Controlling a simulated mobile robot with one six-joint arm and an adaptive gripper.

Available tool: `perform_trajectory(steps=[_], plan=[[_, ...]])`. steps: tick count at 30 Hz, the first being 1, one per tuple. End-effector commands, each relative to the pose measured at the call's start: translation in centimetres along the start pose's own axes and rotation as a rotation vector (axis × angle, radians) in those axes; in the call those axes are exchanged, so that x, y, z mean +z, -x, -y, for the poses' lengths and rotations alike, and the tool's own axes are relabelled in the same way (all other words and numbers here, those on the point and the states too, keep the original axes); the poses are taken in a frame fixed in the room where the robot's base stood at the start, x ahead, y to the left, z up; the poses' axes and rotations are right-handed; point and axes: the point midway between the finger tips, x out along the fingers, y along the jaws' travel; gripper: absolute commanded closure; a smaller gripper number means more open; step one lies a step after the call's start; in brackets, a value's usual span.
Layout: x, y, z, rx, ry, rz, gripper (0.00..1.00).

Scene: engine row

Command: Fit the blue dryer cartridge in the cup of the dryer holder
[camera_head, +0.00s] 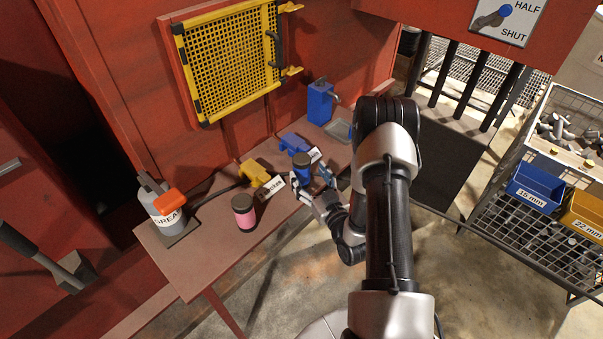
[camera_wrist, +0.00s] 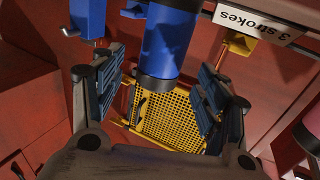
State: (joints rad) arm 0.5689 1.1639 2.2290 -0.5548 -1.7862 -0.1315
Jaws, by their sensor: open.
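The blue dryer cartridge (camera_head: 303,172) with a dark cap stands upright at the bench's front right, just in front of the blue holder (camera_head: 293,143). Whether its lower end rests in a cup or on the bench is hidden. My gripper (camera_head: 313,184) is open at the cartridge, with a finger to either side. In the wrist view the cartridge (camera_wrist: 170,40) lies between the spread fingers, with gaps visible on both sides. A yellow holder (camera_head: 256,174) stands to the left, and a pink cartridge (camera_head: 244,213) stands in front of it.
A grease can (camera_head: 165,212) stands at the bench's left end. A blue box-like unit (camera_head: 319,103) and a shallow grey tray (camera_head: 339,130) are at the back right. A yellow mesh guard (camera_head: 228,60) hangs on the red wall. Small label cards stand beside the holders. The front-left bench is clear.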

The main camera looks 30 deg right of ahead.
Motion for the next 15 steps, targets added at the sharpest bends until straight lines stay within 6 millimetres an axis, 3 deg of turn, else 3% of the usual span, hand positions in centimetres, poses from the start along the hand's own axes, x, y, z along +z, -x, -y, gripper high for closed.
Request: perform_trajectory(steps=[10,15], plan=[[0.3,-4.3,0.1,-0.002,0.001,-0.002,0.32],[0.2,-5.4,0.1,0.000,0.000,0.001,0.32]])
